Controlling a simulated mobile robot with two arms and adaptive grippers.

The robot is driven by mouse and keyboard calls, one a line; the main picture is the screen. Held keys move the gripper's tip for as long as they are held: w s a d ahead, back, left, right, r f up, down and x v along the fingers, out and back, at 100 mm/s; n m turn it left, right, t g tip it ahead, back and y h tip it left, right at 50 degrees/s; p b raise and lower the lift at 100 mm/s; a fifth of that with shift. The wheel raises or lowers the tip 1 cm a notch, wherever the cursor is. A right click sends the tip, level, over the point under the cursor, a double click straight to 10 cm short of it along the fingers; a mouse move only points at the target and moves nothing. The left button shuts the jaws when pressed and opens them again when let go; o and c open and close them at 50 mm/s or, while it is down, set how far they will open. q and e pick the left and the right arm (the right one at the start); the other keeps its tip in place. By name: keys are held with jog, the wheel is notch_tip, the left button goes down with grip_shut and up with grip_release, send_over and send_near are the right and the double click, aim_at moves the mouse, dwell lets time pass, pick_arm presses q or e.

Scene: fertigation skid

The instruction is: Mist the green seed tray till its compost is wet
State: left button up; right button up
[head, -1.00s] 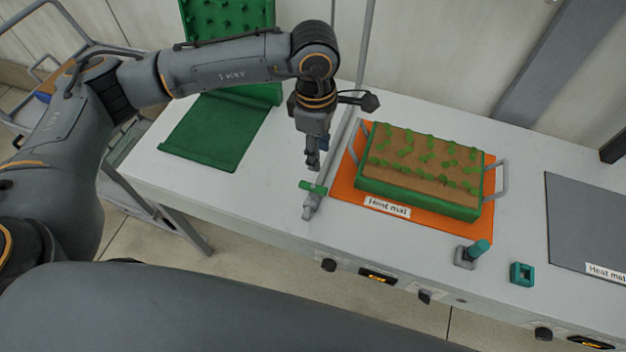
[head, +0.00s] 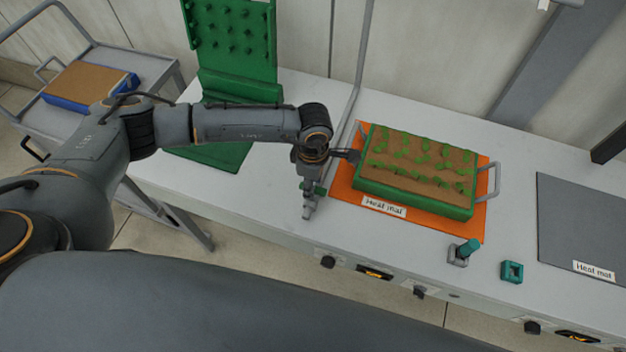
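The green seed tray (head: 415,201) sits on an orange heat mat (head: 345,190) labelled "Heat mat", with metal handles at its ends. Its compost (head: 400,172) is light brown with rows of small green seedlings. A grey pipe (head: 358,95) runs down behind the bench's middle to a valve (head: 308,209) with a green handle, left of the mat. My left gripper (head: 313,183) points down right over this valve. Its fingertips overlap the green handle, so I cannot tell whether they touch or grip it. My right gripper is not in view.
A blue tray (head: 133,82) with brown fill stands on a grey trolley (head: 165,90) at left. A green pegged stand (head: 240,75) is at the back. A teal-topped lever (head: 468,248) and a teal block (head: 512,272) are at the front. A grey heat mat (head: 580,220) lies bare at right.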

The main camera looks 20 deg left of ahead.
pick_arm(q)
grip_shut()
